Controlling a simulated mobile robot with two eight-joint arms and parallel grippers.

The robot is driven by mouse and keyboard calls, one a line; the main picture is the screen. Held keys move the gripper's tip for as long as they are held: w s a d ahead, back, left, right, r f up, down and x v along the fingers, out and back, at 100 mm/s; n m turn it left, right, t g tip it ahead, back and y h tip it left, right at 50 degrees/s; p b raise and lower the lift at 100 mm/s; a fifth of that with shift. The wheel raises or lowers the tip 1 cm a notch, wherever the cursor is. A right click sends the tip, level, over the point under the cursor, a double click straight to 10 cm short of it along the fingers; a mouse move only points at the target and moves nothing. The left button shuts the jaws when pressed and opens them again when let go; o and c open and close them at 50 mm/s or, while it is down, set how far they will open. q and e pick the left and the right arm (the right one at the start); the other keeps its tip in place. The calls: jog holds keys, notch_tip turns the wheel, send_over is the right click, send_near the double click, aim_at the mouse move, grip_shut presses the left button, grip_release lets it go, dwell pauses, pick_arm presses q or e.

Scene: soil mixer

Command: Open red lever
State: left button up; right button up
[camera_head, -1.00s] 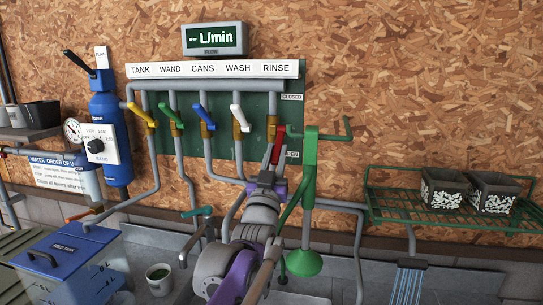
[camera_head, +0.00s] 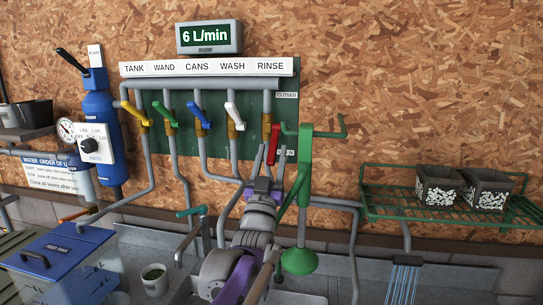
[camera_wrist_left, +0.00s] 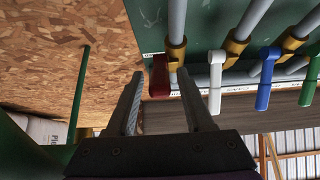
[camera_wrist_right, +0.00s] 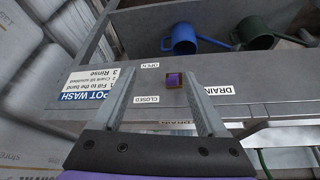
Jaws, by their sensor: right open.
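The red lever (camera_head: 274,145) is at the right end of the valve row, under the RINSE label. In the head view it points down, beside the partly hidden OPEN label. My left gripper (camera_head: 271,152) is at its lower end. In the left wrist view, the red lever (camera_wrist_left: 160,77) shows between and beyond the two spread fingers (camera_wrist_left: 163,88); I cannot tell whether they touch it.
White (camera_head: 232,112), blue (camera_head: 201,115), green (camera_head: 165,114) and yellow (camera_head: 135,113) levers stand left of the red one. A green wire shelf (camera_head: 395,213) with two pots is at right.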

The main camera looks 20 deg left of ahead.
pick_arm(q)
jog(key=shift+s, duration=0.15)
jog(key=v, duration=1)
jog(key=shift+s+f+b, duration=0.2)
jog(key=shift+b, duration=0.2)
